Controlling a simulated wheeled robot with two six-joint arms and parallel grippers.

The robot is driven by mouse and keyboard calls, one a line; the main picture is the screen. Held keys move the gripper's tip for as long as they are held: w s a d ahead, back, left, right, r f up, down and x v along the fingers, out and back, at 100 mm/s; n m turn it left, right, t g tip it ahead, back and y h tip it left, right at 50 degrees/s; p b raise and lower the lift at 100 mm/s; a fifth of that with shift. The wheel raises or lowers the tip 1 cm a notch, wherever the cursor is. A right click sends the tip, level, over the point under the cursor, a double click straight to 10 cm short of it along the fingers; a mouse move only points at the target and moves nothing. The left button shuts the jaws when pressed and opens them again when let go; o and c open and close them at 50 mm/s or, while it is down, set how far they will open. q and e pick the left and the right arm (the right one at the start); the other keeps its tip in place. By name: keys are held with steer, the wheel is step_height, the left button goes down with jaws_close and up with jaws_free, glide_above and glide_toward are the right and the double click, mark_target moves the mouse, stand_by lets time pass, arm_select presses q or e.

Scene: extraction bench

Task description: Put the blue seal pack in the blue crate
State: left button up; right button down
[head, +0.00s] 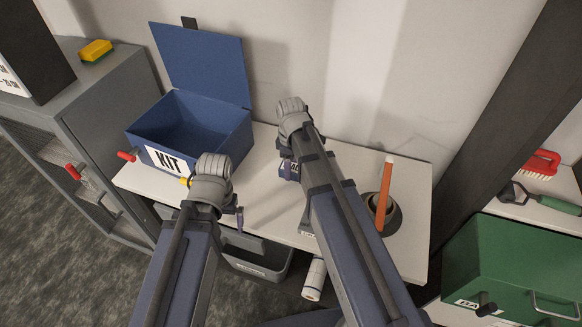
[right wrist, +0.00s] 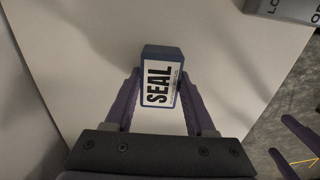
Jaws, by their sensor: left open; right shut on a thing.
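The blue seal pack (right wrist: 160,80) has a white label reading SEAL and sits between the two purple fingers of my right gripper (right wrist: 158,95) in the right wrist view. That gripper is shut on it. In the head view, a bit of the pack (head: 291,170) shows beside my right wrist, over the white bench; I cannot tell whether it touches the bench. The blue crate (head: 231,147), marked KIT, stands open at the bench's left, its lid raised at the back. My left gripper (head: 238,213) is open in front of the crate, mostly hidden by its wrist.
The white bench (head: 262,205) has bare room between the crate and a dark round holder (head: 392,217) with an orange stick (head: 385,195). A grey cabinet (head: 105,95) stands left. A green box (head: 510,265) is at right. A grey bin (head: 258,262) sits below the bench.

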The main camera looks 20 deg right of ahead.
step_height(320, 180, up, 9)
steer(key=p, duration=0.8)
steer(key=shift+f, duration=0.15)
